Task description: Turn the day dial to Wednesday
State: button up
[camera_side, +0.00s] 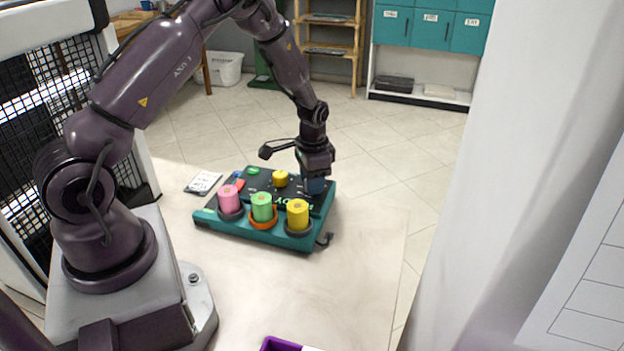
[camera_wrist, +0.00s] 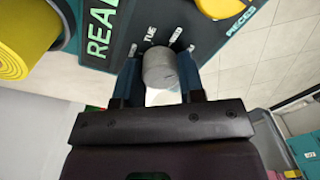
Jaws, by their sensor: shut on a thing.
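The day dial is a grey round knob (camera_wrist: 160,64) on the dark top of the control box. Small white labels stand around its far side, and one reads TUE (camera_wrist: 150,33). The other labels are too small or turned to read, and I see no clear pointer on the knob. My gripper (camera_wrist: 160,84) has its two blue fingers on either side of the knob, shut on it. In the side view my gripper (camera_side: 313,185) reaches down onto the right back of the box (camera_side: 262,236) and hides the dial.
Pink (camera_side: 229,199), green (camera_side: 262,207) and yellow (camera_side: 298,215) cylinders stand along the box's front. A smaller yellow knob (camera_side: 280,178) is left of my gripper. A white card (camera_side: 203,183) lies left of the box. The table in front is mostly clear, with a purple tray (camera_side: 281,344) at its edge.

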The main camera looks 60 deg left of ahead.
jog(key=n, duration=0.4)
jog(key=shift+n, duration=2.1)
jog(key=o, duration=0.9)
jog(key=shift+o, duration=0.2)
notch_tip(320, 180, up, 13)
jog(key=shift+w+d, duration=0.15)
